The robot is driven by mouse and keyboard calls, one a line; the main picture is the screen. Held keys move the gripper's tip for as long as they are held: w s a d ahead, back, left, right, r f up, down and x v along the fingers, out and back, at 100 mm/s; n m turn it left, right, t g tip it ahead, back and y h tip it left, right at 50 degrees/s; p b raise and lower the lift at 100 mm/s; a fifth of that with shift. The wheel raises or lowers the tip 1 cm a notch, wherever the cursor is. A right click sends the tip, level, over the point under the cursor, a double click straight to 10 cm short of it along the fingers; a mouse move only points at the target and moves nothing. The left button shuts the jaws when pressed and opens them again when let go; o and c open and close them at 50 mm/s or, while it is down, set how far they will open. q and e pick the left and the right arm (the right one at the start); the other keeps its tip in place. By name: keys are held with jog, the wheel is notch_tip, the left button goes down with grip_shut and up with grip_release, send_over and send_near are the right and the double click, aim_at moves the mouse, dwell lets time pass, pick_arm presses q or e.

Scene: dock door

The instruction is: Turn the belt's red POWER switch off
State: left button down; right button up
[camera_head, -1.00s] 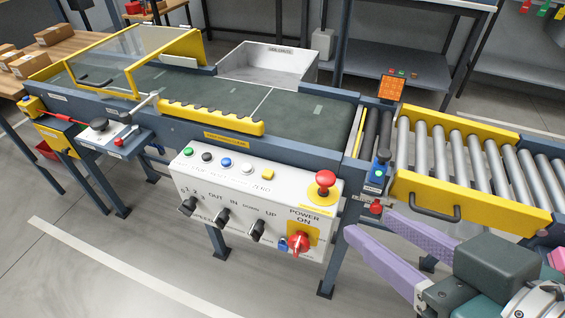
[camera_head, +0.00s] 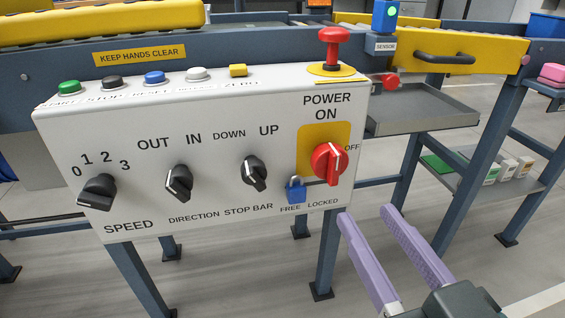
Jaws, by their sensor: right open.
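The red POWER switch (camera_head: 328,163) is a rotary knob on a yellow plate (camera_head: 312,139) at the right end of the white control panel (camera_head: 215,125). Its white mark points up, toward ON; OFF is printed to its right. A blue padlock (camera_head: 296,191) hangs at the plate's lower left, by the words FREE and LOCKED. My right gripper (camera_head: 366,212) is open and empty, its purple fingers below and right of the switch, apart from it. My left gripper is not in view.
A red mushroom button (camera_head: 332,48) stands on the panel top above the switch. Black knobs for speed, direction (camera_head: 179,182) and stop bar (camera_head: 253,173) are to the left. A grey tray (camera_head: 425,112) and a blue table leg (camera_head: 402,172) lie to the right.

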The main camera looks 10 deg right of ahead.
aim_at(337, 164)
jog(key=w+b, duration=0.2)
jog(key=w, duration=0.8)
jog(key=shift+d, duration=0.15)
grip_shut()
